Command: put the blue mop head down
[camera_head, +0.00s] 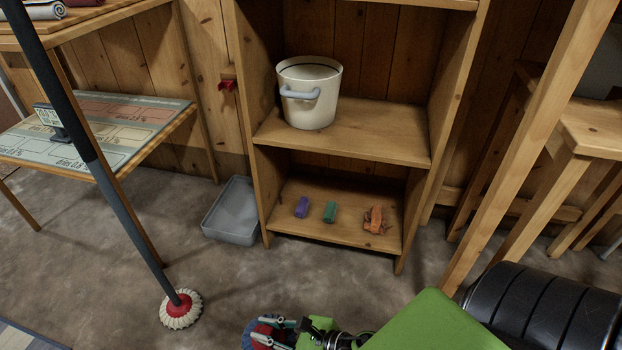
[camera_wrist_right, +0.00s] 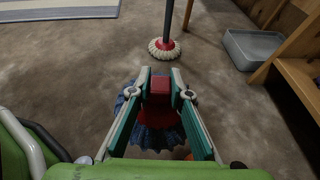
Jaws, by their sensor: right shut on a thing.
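The blue mop head (camera_wrist_right: 150,138) has a red centre and a blue fringe. My right gripper (camera_wrist_right: 161,84) is shut on its red middle part, with one finger on each side. In the head view the blue mop head (camera_head: 249,334) shows at the bottom edge, partly hidden by my right gripper (camera_head: 272,333). It is held over the floor; its height above the floor is hard to tell. My left gripper is not in view.
A mop with a white and red head (camera_head: 180,312) stands on the floor at left. A grey tray (camera_head: 232,213) lies beside the wooden shelf (camera_head: 345,138). A table (camera_head: 90,135) stands at left.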

